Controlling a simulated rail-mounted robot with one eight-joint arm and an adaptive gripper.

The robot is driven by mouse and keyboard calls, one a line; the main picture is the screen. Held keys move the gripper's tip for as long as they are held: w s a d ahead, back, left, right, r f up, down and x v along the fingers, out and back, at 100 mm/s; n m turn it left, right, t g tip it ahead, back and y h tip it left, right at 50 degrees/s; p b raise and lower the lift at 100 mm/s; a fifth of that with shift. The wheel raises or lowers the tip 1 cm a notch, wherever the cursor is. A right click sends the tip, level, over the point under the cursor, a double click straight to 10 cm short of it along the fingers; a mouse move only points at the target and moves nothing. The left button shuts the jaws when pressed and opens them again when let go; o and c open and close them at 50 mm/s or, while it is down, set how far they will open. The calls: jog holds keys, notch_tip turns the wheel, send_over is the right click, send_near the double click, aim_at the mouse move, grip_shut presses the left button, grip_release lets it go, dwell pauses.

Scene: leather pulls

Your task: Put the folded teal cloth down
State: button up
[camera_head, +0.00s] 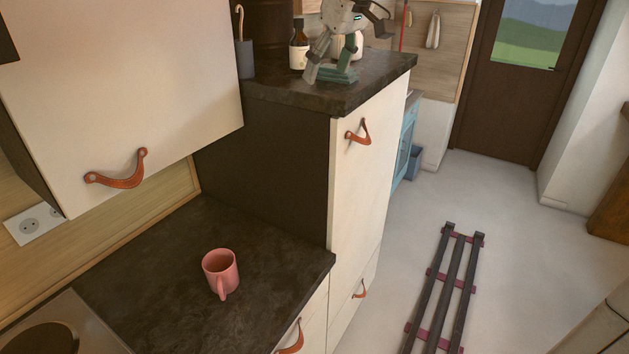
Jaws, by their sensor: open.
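The folded teal cloth (340,75) lies flat on the dark top of the tall cabinet (385,72), near its front edge. My gripper (331,70) is right at the cloth, pointing down, with its fingers spread open. One finger is at the cloth's left side and the other is over its back part. My gripper hides part of the cloth, and I cannot tell whether the fingers touch it.
A dark bottle (299,46), a pale rounded item (347,46) and a dark holder (246,58) stand on the cabinet top. A pink mug (220,272) stands on the lower dark counter (150,270). Dark rails (450,280) run along the floor at right.

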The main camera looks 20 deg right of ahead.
jog(key=s+a+f+m+t, duration=0.1)
jog(key=s+a+f, duration=0.2)
jog(key=s+f, duration=0.4)
jog(key=s+a+f+m, duration=0.1)
jog(key=s+a+f, duration=0.3)
jog(key=s+f, duration=0.4)
jog(key=s+a+f+m+t+h, duration=0.1)
jog(key=s+a+f+m, duration=0.1)
jog(key=s+a+f, duration=0.2)
jog(key=s+f, duration=0.3)
jog(key=f, duration=0.3)
jog(key=shift+s+t, duration=0.3)
jog(key=shift+s, duration=0.1)
notch_tip(320, 180, down, 8)
jog(key=b, duration=0.8)
jog(key=shift+r, duration=0.2)
jog(key=o, duration=0.9)
